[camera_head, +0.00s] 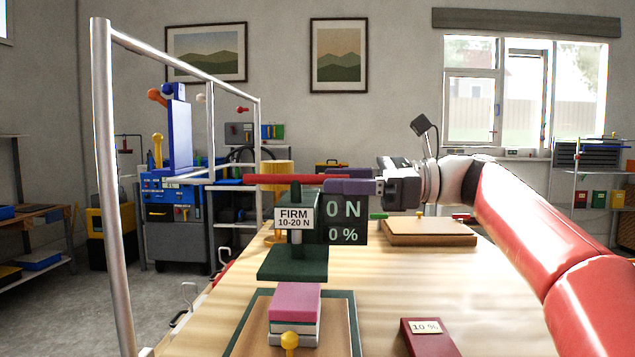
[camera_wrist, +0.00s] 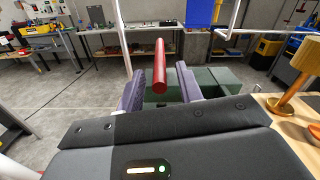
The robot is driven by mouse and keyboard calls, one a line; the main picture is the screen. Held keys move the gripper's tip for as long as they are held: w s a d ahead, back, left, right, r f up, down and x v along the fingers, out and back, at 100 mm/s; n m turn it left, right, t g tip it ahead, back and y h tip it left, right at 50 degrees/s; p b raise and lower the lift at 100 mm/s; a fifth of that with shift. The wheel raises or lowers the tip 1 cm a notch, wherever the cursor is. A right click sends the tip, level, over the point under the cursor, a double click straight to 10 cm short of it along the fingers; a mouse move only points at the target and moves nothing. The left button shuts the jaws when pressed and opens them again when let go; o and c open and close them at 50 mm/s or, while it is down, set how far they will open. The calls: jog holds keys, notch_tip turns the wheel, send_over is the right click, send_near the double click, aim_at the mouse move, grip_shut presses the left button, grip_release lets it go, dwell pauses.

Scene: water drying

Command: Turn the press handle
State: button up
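The press (camera_head: 292,262) is dark green, with a FIRM 10-20 N label and a display (camera_head: 345,220) reading 0 N and 0 %. Its red bar handle (camera_head: 290,179) lies level across the top. My gripper (camera_head: 330,181) reaches in from the right with its purple fingers around the handle's right end. In the wrist view the red handle (camera_wrist: 160,68) stands between the two fingers, with a gap on each side, so they look open. A pink-topped stack (camera_head: 295,302) sits below the press plate, with clear space between them. The handle's near end is partly hidden by the fingers.
A wooden board (camera_head: 430,232) lies on the table behind the press. A red block marked 10 % (camera_head: 428,338) is at the front right. A yellow knob (camera_head: 289,341) stands before the stack. A metal rail frame (camera_head: 103,180) rises at the left.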

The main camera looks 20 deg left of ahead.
aim_at(302, 180)
jog(key=shift+x, duration=1.75)
jog(key=shift+c, duration=0.2)
grip_shut()
